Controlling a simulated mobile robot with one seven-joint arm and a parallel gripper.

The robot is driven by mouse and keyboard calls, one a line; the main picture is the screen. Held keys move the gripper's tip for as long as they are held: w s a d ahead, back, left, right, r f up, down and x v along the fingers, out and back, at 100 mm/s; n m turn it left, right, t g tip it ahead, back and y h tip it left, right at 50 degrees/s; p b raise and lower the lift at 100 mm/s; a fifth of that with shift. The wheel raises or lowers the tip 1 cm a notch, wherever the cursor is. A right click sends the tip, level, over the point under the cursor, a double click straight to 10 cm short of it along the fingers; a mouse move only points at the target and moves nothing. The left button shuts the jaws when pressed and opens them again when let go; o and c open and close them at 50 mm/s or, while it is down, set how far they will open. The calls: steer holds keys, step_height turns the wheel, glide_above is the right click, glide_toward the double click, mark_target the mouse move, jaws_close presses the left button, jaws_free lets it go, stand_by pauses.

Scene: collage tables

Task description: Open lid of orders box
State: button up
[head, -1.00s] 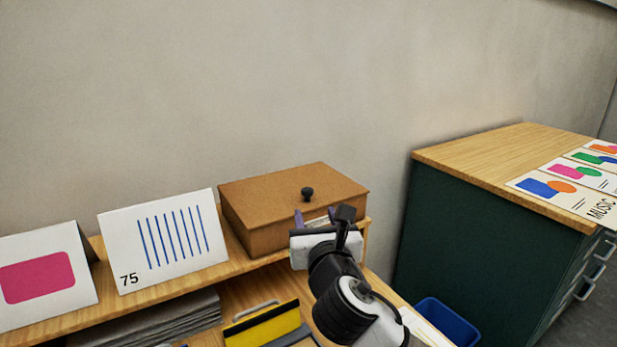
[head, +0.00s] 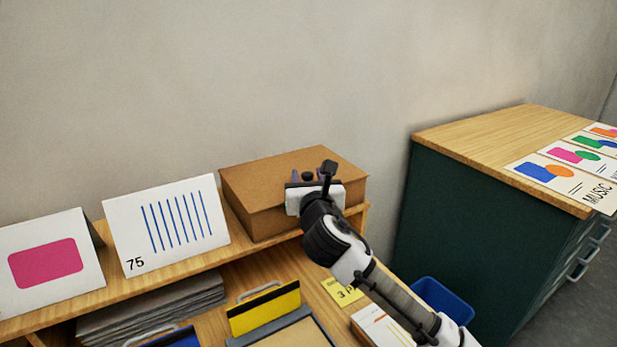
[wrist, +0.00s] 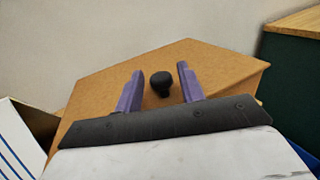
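The orders box is a brown box (head: 255,210) on the raised wooden shelf against the wall. Its lid (head: 260,170) lies closed and carries a round black knob (head: 308,176). In the wrist view the lid (wrist: 215,70) fills the middle and the knob (wrist: 160,83) stands upright on it. Whether the fingertips are level with the knob I cannot tell.
A white card with blue stripes (head: 175,225) stands just left of the box, with a pink-patch card (head: 45,262) beyond it. A green cabinet (head: 470,225) stands to the right. A yellow-and-black divider (head: 265,310) and a blue bin (head: 445,300) are below.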

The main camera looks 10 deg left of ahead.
jaws_close()
